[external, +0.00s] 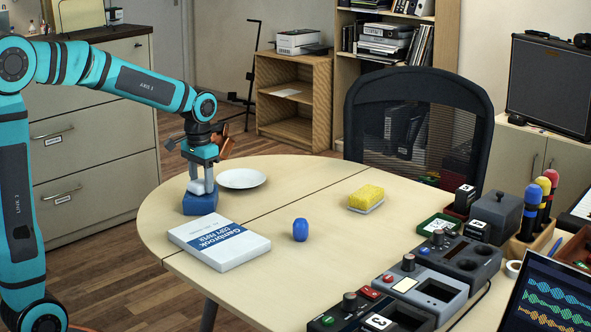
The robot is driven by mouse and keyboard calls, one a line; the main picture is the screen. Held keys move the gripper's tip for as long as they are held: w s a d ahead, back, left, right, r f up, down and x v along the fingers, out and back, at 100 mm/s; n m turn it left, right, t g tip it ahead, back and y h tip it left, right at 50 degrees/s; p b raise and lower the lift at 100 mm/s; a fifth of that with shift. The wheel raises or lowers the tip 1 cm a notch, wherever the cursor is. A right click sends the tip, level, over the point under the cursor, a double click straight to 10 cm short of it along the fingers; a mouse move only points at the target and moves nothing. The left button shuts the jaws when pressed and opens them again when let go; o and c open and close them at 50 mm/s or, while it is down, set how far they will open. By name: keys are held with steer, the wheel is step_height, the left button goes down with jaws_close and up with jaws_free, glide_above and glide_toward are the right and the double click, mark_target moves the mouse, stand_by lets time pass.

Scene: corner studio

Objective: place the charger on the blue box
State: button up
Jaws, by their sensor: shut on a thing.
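The blue box (200,206) stands near the left edge of the round-ended table. The white charger (200,187) is directly over the blue box, at its top. I cannot tell whether the charger rests on the box or hangs just above it. My gripper (203,176) points down over the box and is shut on the charger. The fingers hide part of the charger.
A white plate (242,178) lies just right of my gripper. A paper ream (219,245) lies in front of the box. A blue cylinder (300,230) and a yellow sponge (366,196) stand farther right. Control boxes (425,290) fill the table's right side.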

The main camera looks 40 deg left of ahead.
mark_target(201, 182)
steer(key=shift+f, duration=0.15)
steer(key=o, duration=1)
step_height(201, 182, up, 12)
steer(key=shift+r, duration=0.2)
steer(key=shift+s, duration=0.1)
steer(key=s+r+t, duration=0.5)
steer(key=s+r, duration=0.1)
steer(key=s, duration=0.2)
steer(key=s+d+r+t, duration=0.1)
steer(key=s+r+t, duration=0.5)
steer(key=s, duration=0.2)
steer(key=s+d+r+t, duration=0.1)
steer(key=s+r+t, duration=0.5)
steer(key=s, duration=0.2)
steer(key=shift+s+d, duration=0.2)
steer(key=shift+d, duration=0.05)
